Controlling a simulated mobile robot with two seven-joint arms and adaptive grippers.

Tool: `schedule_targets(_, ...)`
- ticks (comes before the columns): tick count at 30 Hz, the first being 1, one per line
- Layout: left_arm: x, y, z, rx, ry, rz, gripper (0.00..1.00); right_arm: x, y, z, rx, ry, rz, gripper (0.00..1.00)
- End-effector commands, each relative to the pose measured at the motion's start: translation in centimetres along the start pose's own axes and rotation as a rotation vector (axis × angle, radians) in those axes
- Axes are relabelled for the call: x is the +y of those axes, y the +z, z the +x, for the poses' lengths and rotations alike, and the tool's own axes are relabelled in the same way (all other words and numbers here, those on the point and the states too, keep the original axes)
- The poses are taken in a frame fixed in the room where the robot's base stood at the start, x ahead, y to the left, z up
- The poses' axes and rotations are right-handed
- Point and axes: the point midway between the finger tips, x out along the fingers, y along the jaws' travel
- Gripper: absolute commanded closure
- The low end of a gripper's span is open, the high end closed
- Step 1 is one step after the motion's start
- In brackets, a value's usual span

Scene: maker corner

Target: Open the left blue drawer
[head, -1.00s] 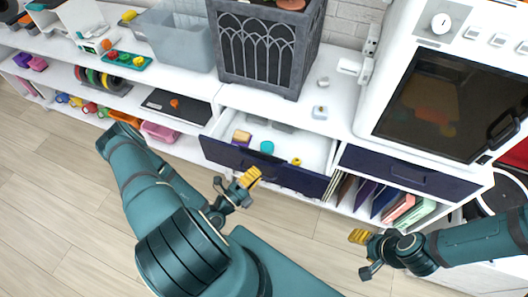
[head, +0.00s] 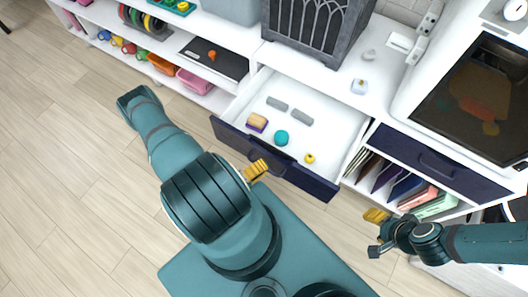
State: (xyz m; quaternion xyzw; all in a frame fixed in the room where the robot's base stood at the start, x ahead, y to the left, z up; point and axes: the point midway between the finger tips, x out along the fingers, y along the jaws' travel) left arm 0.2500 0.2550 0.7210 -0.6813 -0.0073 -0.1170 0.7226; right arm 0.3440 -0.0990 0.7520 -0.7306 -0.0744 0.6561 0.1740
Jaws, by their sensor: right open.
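The left blue drawer (head: 310,183) is pulled well out of the white shelf unit. Its dark blue front faces the floor side, and its white inside shows. My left gripper (head: 257,169), with yellow fingertips, is at the middle of that drawer front, by its handle. My own arm hides most of this gripper, so I cannot tell whether it grips the handle or is apart from it. My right gripper (head: 376,232) is open and empty over the floor, in front of the open shelves. The right blue drawer (head: 425,162) is shut.
In the drawer lie a tan and purple block (head: 257,122), a teal ball (head: 281,138), a yellow ring (head: 309,158) and grey pieces. The floor at left is clear.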

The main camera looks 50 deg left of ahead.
Motion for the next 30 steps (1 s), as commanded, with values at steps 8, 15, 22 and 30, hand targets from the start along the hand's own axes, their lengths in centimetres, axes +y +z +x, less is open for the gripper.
schedule_targets(8, -0.1, -0.1, 0.1, 0.003, -0.002, -0.003, 0.61, 0.0, 0.0, 0.0, 0.0, 0.0, 0.0, 0.45)
schedule_targets(15, 0.0, 0.0, 0.0, 0.002, 0.0, -0.001, 0.61, 0.0, 0.0, 0.0, 0.0, 0.0, 0.0, 0.45)
schedule_targets(22, 0.1, 0.0, -1.7, 0.0, 0.003, 0.001, 0.61, 0.0, 0.0, 0.0, 0.0, 0.0, 0.0, 0.45)
schedule_targets(30, 0.1, 0.0, -7.1, -0.001, 0.003, 0.0, 0.61, 0.0, 0.0, 0.0, 0.0, 0.0, 0.0, 0.45)
